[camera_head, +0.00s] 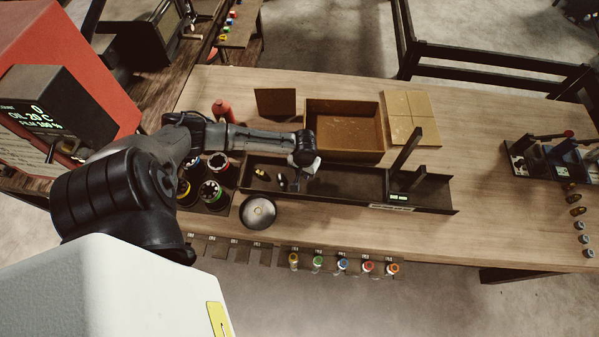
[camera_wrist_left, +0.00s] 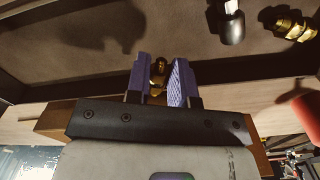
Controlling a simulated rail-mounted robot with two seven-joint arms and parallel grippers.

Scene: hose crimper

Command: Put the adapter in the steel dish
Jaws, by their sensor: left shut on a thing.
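My left gripper (camera_head: 297,184) is over the long dark tray (camera_head: 350,182). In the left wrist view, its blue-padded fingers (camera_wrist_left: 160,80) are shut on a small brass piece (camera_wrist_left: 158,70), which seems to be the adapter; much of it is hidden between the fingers. Another brass fitting (camera_head: 260,173) lies in the tray to the left, also seen in the wrist view (camera_wrist_left: 292,25). A black and silver piece (camera_head: 281,182) lies between it and the gripper, and it shows in the wrist view too (camera_wrist_left: 231,22). The round steel dish (camera_head: 258,211) stands on the bench just in front of the tray.
Black cups (camera_head: 214,195) stand left of the dish. A red bottle (camera_head: 222,110) and an open brown box (camera_head: 345,128) are behind the tray. An upright dark post (camera_head: 405,150) rises near the tray's right part. Coloured fittings (camera_head: 342,264) hang along the front edge.

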